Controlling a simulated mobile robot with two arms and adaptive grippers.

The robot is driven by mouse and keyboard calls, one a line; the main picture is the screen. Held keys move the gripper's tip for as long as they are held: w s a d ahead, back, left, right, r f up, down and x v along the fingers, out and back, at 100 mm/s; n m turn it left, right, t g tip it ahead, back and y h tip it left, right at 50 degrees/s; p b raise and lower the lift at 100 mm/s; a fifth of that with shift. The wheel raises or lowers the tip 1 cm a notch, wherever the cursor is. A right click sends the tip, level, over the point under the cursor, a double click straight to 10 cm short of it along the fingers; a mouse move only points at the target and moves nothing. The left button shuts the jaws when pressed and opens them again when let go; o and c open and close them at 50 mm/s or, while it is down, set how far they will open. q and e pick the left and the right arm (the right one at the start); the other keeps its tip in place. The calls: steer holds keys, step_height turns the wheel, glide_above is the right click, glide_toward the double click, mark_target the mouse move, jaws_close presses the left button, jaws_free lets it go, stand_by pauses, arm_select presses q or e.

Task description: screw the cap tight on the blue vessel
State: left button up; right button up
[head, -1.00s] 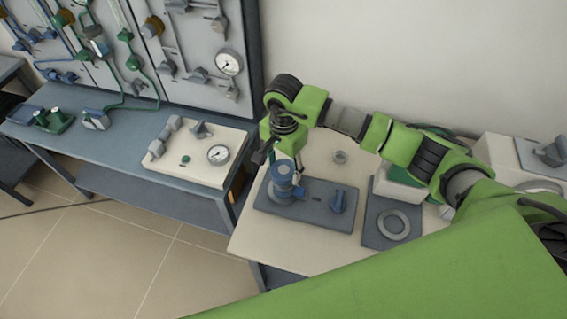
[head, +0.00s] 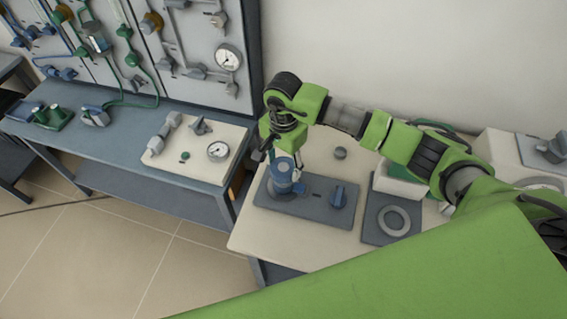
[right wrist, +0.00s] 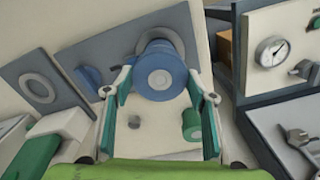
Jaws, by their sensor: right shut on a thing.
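The blue vessel (head: 284,188) stands upright at the left end of a dark grey plate (head: 315,212) on the pale bench. Its top is a round blue cap with a pale centre, seen from above in the right wrist view (right wrist: 161,76). My right gripper (head: 284,160) comes down over the vessel from behind. In the right wrist view its fingers (right wrist: 160,85) lie on either side of the blue cap and are shut on it. The gripper covers part of the vessel in the head view. My left gripper is not in view.
A blue knob (head: 338,196) sits on the same plate, right of the vessel. A grey plate with a ring (head: 393,221) lies further right. A small grey knob (head: 340,153) stands behind. A blue-grey bench (head: 100,140) with a gauge block (head: 205,165) is at left.

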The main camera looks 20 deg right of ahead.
steer(key=shift+f+b, duration=0.7)
steer(key=shift+b, duration=0.4)
stand_by(1.4)
steer(key=shift+f+b, duration=0.6)
steer(key=shift+b, duration=1.3)
steer(key=shift+c, duration=0.2)
stand_by(3.4)
